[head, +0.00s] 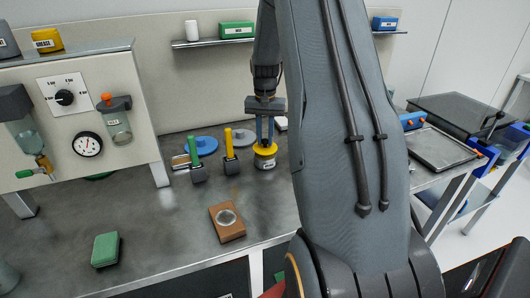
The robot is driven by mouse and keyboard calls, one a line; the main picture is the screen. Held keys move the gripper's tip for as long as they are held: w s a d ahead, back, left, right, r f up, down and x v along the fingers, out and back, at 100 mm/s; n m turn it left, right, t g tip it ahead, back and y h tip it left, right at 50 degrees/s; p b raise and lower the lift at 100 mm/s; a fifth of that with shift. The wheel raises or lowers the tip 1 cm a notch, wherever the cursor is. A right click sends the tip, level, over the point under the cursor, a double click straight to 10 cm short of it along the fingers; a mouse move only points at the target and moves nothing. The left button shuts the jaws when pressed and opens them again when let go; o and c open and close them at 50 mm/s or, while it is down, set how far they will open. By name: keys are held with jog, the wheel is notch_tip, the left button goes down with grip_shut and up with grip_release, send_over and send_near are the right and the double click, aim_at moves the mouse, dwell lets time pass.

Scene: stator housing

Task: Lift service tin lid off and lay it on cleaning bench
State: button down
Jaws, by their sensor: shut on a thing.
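My gripper (265,138) points straight down over the back of the grey bench (165,215). Its fingers are shut on the top of a small round tin with a yellow lid (265,149). The tin's body (265,162) has a pale label and a yellow band, and stands upright on the bench. I cannot tell whether the lid is apart from the body. My arm hides the bench to the right of the tin.
Two dark blocks with a green handle (195,160) and a yellow handle (229,145) stand just left of the tin. Behind them lie a blue disc (203,147) and a grey disc (243,138). A brown block (227,222) and green box (105,249) lie nearer. The front middle is mostly clear.

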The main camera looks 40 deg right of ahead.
aim_at(265, 140)
jog(key=shift+r+p, duration=1.25)
jog(key=shift+r, duration=1)
jog(key=s+a+m+b, duration=0.35)
jog(key=s+a, duration=0.45)
jog(key=s, duration=0.5)
jog(key=shift+m, duration=0.35)
jog(key=shift+s+d+f+p, duration=0.15)
jog(key=shift+f+p, duration=0.55)
jog(key=shift+f, duration=2)
jog(key=shift+s+f+p, duration=0.1)
jog(key=shift+f+p, duration=0.6)
jog(key=shift+f, duration=2)
jog(key=shift+f, duration=0.2)
jog(key=c, duration=1.6)
grip_release()
jog(key=shift+o, duration=0.2)
jog(key=shift+r, duration=0.1)
